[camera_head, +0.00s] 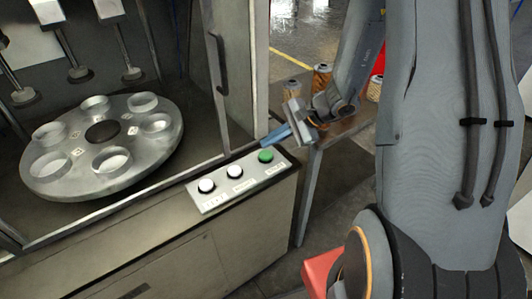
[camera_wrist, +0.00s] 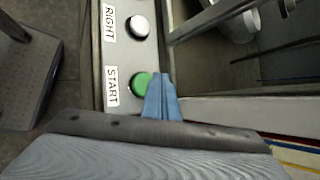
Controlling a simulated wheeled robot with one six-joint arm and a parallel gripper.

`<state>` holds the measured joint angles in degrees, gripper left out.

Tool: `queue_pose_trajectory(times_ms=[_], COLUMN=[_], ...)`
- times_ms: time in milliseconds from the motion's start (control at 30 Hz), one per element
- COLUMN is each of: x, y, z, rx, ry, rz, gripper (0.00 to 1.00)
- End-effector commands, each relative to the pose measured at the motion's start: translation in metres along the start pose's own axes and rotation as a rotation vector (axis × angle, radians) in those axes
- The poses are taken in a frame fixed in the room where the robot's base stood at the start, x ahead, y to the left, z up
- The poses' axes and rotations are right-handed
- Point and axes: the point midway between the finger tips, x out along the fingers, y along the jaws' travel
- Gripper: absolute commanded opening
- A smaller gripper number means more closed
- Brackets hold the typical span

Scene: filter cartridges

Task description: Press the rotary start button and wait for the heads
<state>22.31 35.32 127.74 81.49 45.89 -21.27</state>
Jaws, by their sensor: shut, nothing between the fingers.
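The green start button (camera_head: 265,155) is at the right end of the sloped button panel (camera_head: 218,197). In the wrist view the green button (camera_wrist: 139,84) sits beside a label reading START (camera_wrist: 111,87). My gripper (camera_head: 268,143) is shut and empty, its blue fingers close by the button. In the wrist view the fingertips of my gripper (camera_wrist: 161,77) overlap the button's right edge. I cannot tell whether they touch it. The round metal rotary table (camera_head: 65,193) with several ring-shaped cups is inside the machine, below several heads (camera_head: 80,73).
Two white buttons, a middle one (camera_head: 234,171) and a left one (camera_head: 206,186), share the panel. The open machine door frame (camera_head: 233,80) rises behind the panel. A brown table (camera_head: 340,127) with several orange filter cartridges (camera_head: 322,76) stands behind my gripper.

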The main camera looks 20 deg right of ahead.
Motion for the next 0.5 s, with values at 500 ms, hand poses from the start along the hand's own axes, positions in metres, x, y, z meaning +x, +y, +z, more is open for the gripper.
queue_pose_trajectory(times_ms=[500], x=[-0.027], y=[-0.019], z=[0.020], rx=[-0.001], ry=[0.000], rz=[0.000], gripper=[0.00])
